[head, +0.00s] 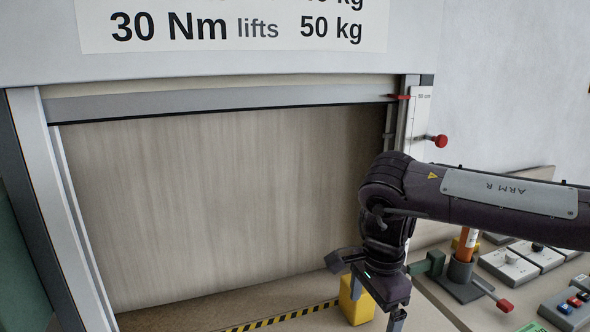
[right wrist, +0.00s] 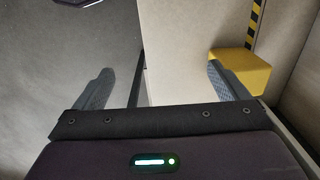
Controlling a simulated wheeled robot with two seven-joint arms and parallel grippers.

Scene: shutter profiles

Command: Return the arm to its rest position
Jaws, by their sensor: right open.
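My right arm (head: 480,190), dark and labelled "ARM R", reaches in from the right in the head view. It bends down at a joint in front of the shutter frame's right post. In the right wrist view, my right gripper (right wrist: 162,82) is open, its two grey fingers wide apart with nothing between them. My left gripper is not in view.
The shutter's grey bottom rail (head: 220,103) is high, above a wide opening. A red pointer is near the scale's "50 cm" mark (head: 422,97). A red knob (head: 440,140) sticks out at right. Control boxes (head: 510,265) and an orange cylinder (head: 466,244) crowd the bench under my arm.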

